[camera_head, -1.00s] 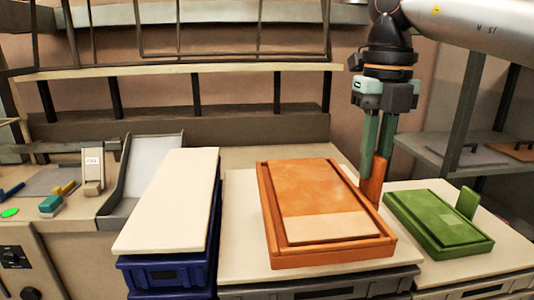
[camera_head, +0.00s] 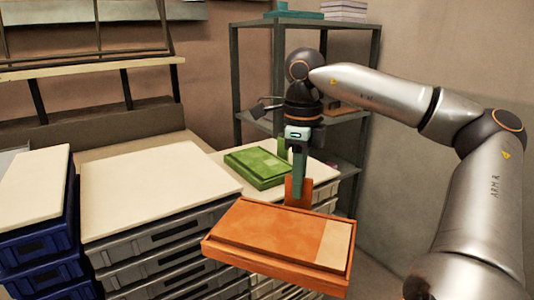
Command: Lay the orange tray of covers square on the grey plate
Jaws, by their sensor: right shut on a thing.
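The orange tray (camera_head: 270,236), with a paler cover patch (camera_head: 335,243) at its right end, hangs in the air in front of the crate stacks. My right gripper (camera_head: 298,178) is shut on the tray's upright orange handle (camera_head: 299,191) at its far side. The tray looks roughly level and is turned relative to the crates. I cannot make out the grey plate with certainty in this view. My left gripper is not in view.
A bare pale top (camera_head: 150,185) covers the grey crates (camera_head: 165,238). A green tray (camera_head: 258,166) lies on a pale top behind the orange tray. Blue crates (camera_head: 40,245) stand at left. A grey shelf rack (camera_head: 236,85) stands behind; my right arm spans the right side.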

